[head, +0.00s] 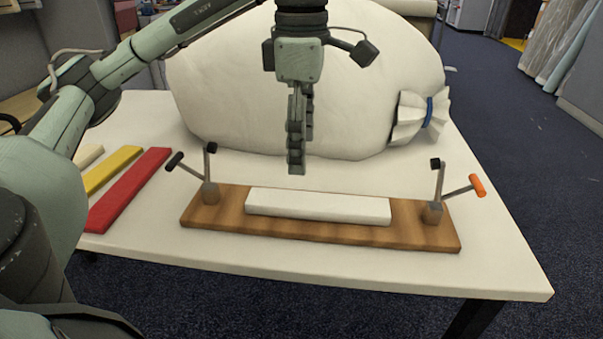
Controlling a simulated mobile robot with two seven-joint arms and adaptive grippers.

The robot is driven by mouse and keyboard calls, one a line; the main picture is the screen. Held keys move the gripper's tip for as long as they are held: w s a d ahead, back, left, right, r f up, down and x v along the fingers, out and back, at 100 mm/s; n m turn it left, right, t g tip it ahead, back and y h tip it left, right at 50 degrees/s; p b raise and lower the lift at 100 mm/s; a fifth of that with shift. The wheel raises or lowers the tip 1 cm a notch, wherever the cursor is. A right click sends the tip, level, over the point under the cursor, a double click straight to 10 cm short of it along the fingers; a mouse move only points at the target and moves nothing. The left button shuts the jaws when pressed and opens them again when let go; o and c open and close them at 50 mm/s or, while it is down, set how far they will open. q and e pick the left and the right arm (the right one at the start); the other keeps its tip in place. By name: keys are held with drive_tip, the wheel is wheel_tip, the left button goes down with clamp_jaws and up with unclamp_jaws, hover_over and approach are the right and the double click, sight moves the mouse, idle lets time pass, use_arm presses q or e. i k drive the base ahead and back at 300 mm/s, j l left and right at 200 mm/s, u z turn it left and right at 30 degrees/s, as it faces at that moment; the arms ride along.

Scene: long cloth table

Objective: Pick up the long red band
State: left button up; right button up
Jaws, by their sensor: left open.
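The long red band (130,188) lies flat on the left part of the table, slanting from its front left edge towards the back. My left gripper (297,168) hangs pointing down above the table's middle, behind the wooden board, well to the right of the red band. It is open and nothing shows between its fingers, which are seen nearly edge-on. My left arm comes in from the left and passes above the bands. My right gripper is not in view.
A yellow band (112,171) and a cream band (88,157) lie left of the red one. A wooden board (225,222) with a white bar (318,206) and two upright clamps (210,190) (437,205) stands in front. A large white sack (375,95) with a blue tie fills the back.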

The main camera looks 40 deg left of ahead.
sight(104, 213)
drive_tip(key=k+l, duration=0.8)
